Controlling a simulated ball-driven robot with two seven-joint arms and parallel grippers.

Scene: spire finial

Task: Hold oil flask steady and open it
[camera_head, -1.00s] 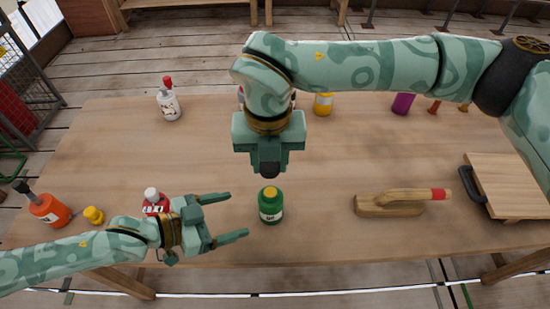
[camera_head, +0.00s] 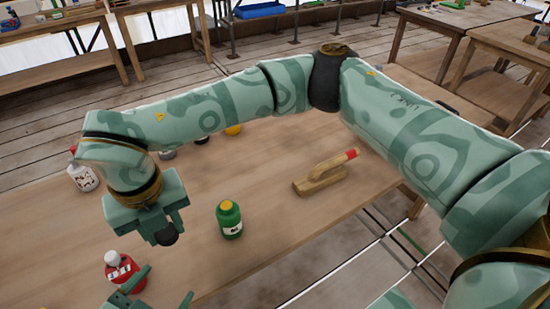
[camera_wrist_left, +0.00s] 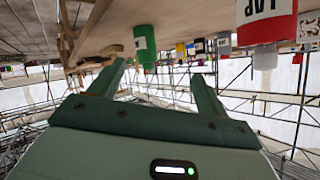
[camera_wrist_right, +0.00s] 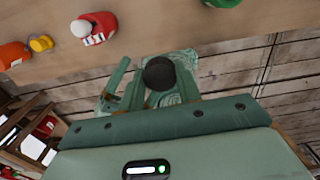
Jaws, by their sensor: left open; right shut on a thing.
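The oil flask seems to be the green bottle (camera_head: 230,220) with a white label and yellow top, upright on the table in the head view. It shows inverted in the left wrist view (camera_wrist_left: 145,45). My right gripper (camera_head: 168,230) is shut on a dark round cap-like piece (camera_wrist_right: 160,73), to the left of the flask and apart from it. My left gripper (camera_head: 162,291) is open and empty, low in the head view, clear of the flask. In its own wrist view the flask appears beyond the open fingers (camera_wrist_left: 160,75).
A red bottle with a white cap (camera_head: 124,272) stands near my left gripper. A wooden float with a red-tipped handle (camera_head: 325,174) lies to the flask's right. A white bottle (camera_head: 84,176) stands at the back left. The table (camera_head: 290,205) is bare around the flask.

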